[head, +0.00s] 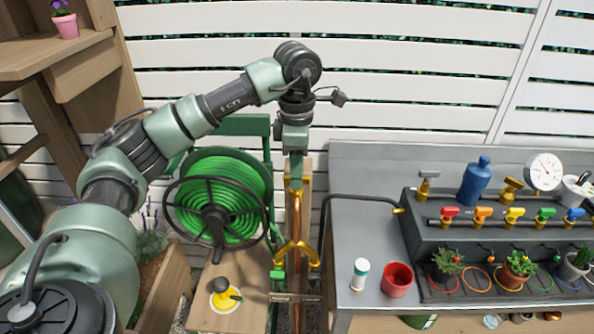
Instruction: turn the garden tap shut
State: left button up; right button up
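The garden tap (297,252) is a brass fitting with two downward branches, on an upright copper pipe (296,212) against a wooden post, in the middle of the head view. My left arm reaches in from the left and bends down over the post. My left gripper (296,172) points down in front of the upper end of the pipe, above the brass branches. Its fingers show edge-on and narrow, so I cannot tell their opening or whether they touch anything. The tap's handle is not clearly visible. My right gripper is not in view.
A green hose reel (218,190) stands just left of the post. A grey bench (350,225) to the right holds a white-and-green jar (360,273), a red cup (397,280), a blue bottle (476,182) and a row of coloured valves. A white slatted fence (420,70) closes the back.

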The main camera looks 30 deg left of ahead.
pick_arm(q)
notch_tip(320, 180, up, 8)
jog(key=shift+f, duration=0.1)
dwell(0.4)
dwell(0.5)
